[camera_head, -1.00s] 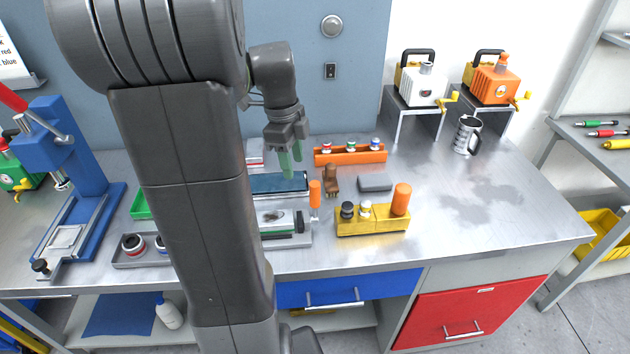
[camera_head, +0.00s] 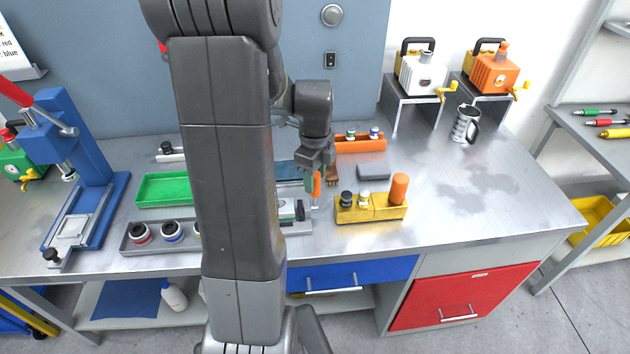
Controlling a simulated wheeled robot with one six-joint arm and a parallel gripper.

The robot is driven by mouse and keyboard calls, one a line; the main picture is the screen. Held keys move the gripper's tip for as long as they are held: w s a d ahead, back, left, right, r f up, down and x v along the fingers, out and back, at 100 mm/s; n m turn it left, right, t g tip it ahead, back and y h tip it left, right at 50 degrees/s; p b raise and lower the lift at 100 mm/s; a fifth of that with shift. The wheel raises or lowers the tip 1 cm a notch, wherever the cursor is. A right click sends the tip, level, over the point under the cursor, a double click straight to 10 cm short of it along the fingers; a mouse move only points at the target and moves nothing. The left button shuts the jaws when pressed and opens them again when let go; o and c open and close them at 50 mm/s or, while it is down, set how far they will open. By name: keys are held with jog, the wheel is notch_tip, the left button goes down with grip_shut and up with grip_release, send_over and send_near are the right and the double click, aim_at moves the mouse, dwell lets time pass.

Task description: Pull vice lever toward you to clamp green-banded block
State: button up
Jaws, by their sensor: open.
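The vice (camera_head: 296,228) lies on the bench at the centre, largely hidden behind my arm. An upright orange handle (camera_head: 317,185), which looks like its lever, stands at its right end. I cannot tell whether a finger touches the handle. The green-banded block is not clearly visible; only a dark part with a thin green edge (camera_head: 299,210) shows at the vice.
A yellow holder (camera_head: 372,212) with knobs and an orange cylinder stands close to the right. An orange rack (camera_head: 362,146) and a grey block (camera_head: 373,172) lie behind. A green tray (camera_head: 165,189) and blue press (camera_head: 88,160) stand left.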

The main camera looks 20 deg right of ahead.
aim_at(315, 191)
jog(key=shift+f, duration=1.3)
jog(key=shift+c, duration=0.5)
grip_shut()
